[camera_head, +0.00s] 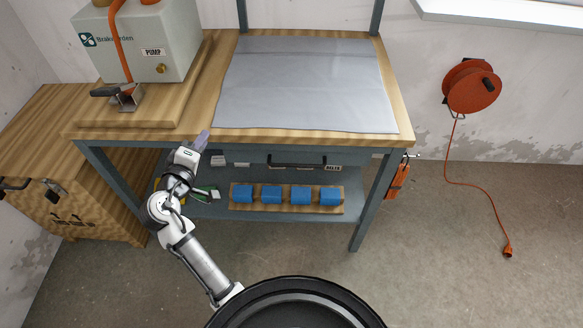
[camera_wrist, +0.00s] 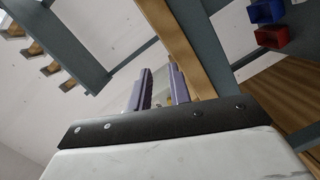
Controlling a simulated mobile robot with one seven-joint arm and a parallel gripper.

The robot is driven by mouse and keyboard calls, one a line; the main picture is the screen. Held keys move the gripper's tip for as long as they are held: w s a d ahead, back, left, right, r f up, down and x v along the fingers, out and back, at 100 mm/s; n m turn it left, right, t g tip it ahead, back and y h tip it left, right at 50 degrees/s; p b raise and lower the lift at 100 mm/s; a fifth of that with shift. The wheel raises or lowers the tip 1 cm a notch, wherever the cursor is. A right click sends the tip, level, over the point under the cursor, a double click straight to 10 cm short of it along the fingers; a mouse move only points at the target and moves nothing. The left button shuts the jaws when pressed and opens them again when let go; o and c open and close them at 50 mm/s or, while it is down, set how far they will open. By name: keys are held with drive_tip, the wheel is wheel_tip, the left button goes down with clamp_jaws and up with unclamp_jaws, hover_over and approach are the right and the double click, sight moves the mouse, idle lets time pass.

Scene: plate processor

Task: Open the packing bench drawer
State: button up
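The packing bench (camera_head: 403,127) has a wooden top and blue-grey legs. Its grey drawer (camera_head: 350,158) sits under the front edge and looks shut. The drawer has a long black handle (camera_head: 296,162) and a small label at the handle's right end. My gripper (camera_head: 204,137) is at the bench's front edge, left of the handle and apart from it. In the wrist view, its two purple fingers (camera_wrist: 160,88) stand apart with nothing held between them. I cannot make out the drawer handle in the wrist view.
A lower shelf holds several blue bins (camera_head: 272,195). A grey pump box (camera_head: 140,45) stands on the bench's left. A wooden crate (camera_head: 75,185) stands left of the bench. An orange cable reel (camera_head: 470,88) hangs on the right wall. The floor right of the bench is mostly clear.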

drive_tip(key=s+d+f+g+h, duration=0.1)
drive_tip(key=d+f+g+h, duration=0.1)
drive_tip(key=d+f+h, duration=0.35)
drive_tip(key=m+g+h, duration=0.1)
drive_tip(key=g+h, duration=0.2)
drive_tip(key=h, duration=0.1)
approach(299, 165)
drive_tip(key=x, duration=0.5)
drive_tip(key=p+x, duration=0.1)
drive_tip(key=x, duration=0.4)
drive_tip(key=shift+w+f, duration=0.15)
drive_tip(key=shift+f, duration=0.1)
drive_tip(key=shift+c, duration=0.3)
clamp_jaws()
